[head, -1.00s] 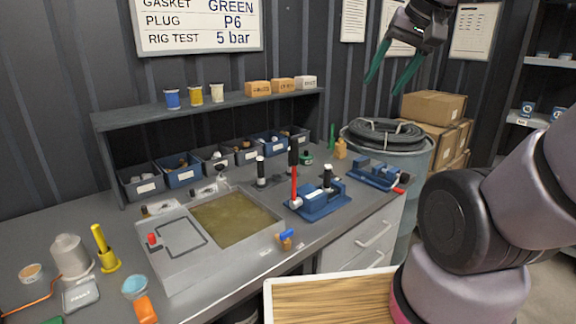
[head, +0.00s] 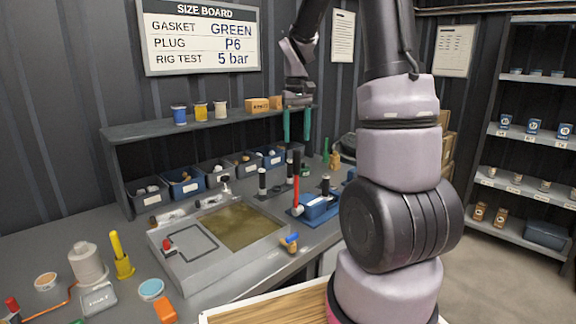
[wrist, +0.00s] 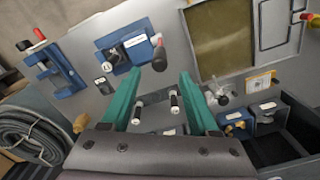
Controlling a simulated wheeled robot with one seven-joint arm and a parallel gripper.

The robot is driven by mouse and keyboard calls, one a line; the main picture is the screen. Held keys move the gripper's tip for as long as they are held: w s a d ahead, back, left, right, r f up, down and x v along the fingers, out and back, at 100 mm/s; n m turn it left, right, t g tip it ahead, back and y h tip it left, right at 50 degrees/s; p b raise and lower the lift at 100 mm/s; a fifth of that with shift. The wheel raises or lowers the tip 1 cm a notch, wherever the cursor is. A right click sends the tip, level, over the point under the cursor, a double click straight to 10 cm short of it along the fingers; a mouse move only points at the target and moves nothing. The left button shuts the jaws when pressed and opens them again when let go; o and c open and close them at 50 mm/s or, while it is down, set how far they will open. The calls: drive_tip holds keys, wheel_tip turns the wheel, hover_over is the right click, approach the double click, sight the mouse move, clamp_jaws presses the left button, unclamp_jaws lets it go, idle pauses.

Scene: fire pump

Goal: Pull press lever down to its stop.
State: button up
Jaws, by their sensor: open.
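A red lever with a black grip (head: 296,181) stands upright at the blue press fixture (head: 318,207) on the right part of the bench. The fixture also shows in the wrist view (wrist: 130,62), upper middle, with a dark knob at its edge that may be the lever's grip seen from above. My gripper (head: 297,138) points down with its teal fingers apart, in line with the top of the lever in the head view. In the wrist view my gripper (wrist: 158,78) has nothing between its fingers. I cannot tell the exact height gap to the lever.
A grey tray (head: 178,275) with an olive panel lies left of the fixture. A shelf (head: 150,130) with bins below runs along the wall. A second blue fixture (wrist: 52,72) and a coiled hose (wrist: 30,135) show in the wrist view. A black-topped post (head: 262,183) stands near the lever.

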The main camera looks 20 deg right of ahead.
sight(297, 170)
wheel_tip(297, 170, down, 10)
drive_tip(key=shift+r, duration=0.1)
idle(0.4)
clamp_jaws()
idle(1.2)
